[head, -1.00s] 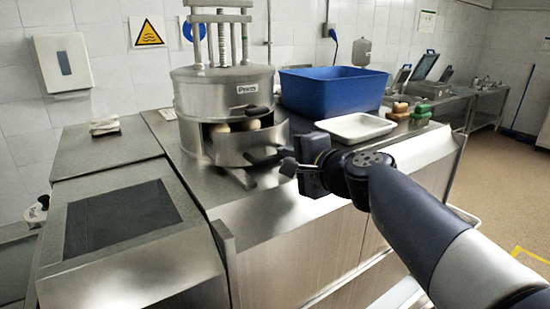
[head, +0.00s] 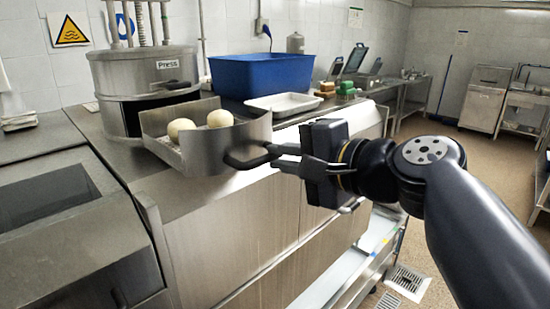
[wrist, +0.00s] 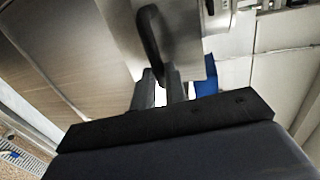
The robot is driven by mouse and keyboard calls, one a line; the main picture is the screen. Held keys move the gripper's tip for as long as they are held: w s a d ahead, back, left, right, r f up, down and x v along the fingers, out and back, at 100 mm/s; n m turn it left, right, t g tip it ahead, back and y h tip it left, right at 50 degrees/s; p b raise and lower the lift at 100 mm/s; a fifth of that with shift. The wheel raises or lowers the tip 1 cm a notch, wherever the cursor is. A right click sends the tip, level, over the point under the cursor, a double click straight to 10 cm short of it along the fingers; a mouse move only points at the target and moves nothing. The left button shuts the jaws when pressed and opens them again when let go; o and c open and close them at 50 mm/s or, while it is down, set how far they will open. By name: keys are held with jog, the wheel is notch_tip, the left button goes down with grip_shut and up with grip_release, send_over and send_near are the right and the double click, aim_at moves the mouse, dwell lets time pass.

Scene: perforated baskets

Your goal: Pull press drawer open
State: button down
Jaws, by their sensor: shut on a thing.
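The press (head: 150,85) is a round metal drum labelled "Press" on the steel counter at the left back. Its drawer (head: 225,148) is a metal tray with a curved front, pulled well out toward me, leaving a dark opening in the drum. A dark loop handle (head: 247,157) is on the drawer front. My gripper (head: 275,155) is shut on this handle. In the wrist view the handle (wrist: 150,38) rises from between my fingers (wrist: 160,88) against the metal drawer front.
A blue bin (head: 262,75) and a white tray (head: 283,103) stand on the counter right of the press. Green and brown blocks (head: 345,88) lie beyond. A dark-panelled counter unit (head: 45,210) is at the left. Floor is open at the right.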

jog(key=shift+f, duration=0.15)
jog(key=c, duration=1.6)
grip_release()
jog(key=shift+s+d, duration=0.2)
jog(key=shift+d, duration=0.05)
jog(key=shift+o, duration=0.7)
jog(key=shift+a, duration=0.1)
jog(key=b+v, duration=0.2)
jog(key=v, duration=0.9)
jog(key=shift+w, duration=0.1)
jog(key=shift+p+x, duration=1)
jog(key=shift+x, duration=4.45)
